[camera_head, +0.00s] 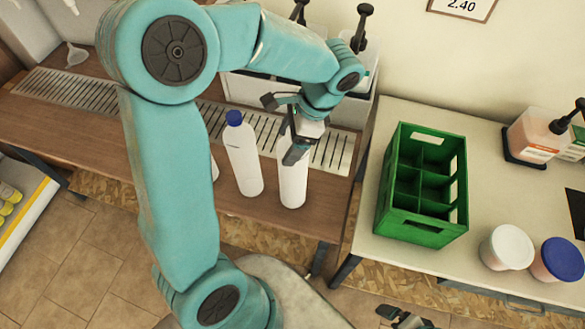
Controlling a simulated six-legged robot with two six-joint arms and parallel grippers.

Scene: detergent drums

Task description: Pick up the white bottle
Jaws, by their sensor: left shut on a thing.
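A white bottle (293,185) stands upright on the brown wooden bench. My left gripper (295,150) comes down over its upper part and is shut on it; the gripper hides the bottle's top. A second white bottle with a blue cap (244,160) stands just to the left, apart from the gripper. A sliver of another white thing shows behind my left arm. Part of my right gripper (405,318) shows at the bottom edge; its jaws cannot be made out.
A green crate with empty compartments (424,232) stands on the pale table (400,262) to the right. Beside it are a white-lidded tub (507,247) and a blue-lidded tub (559,259). A metal drain grate (335,152) and pump containers are behind the bottles.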

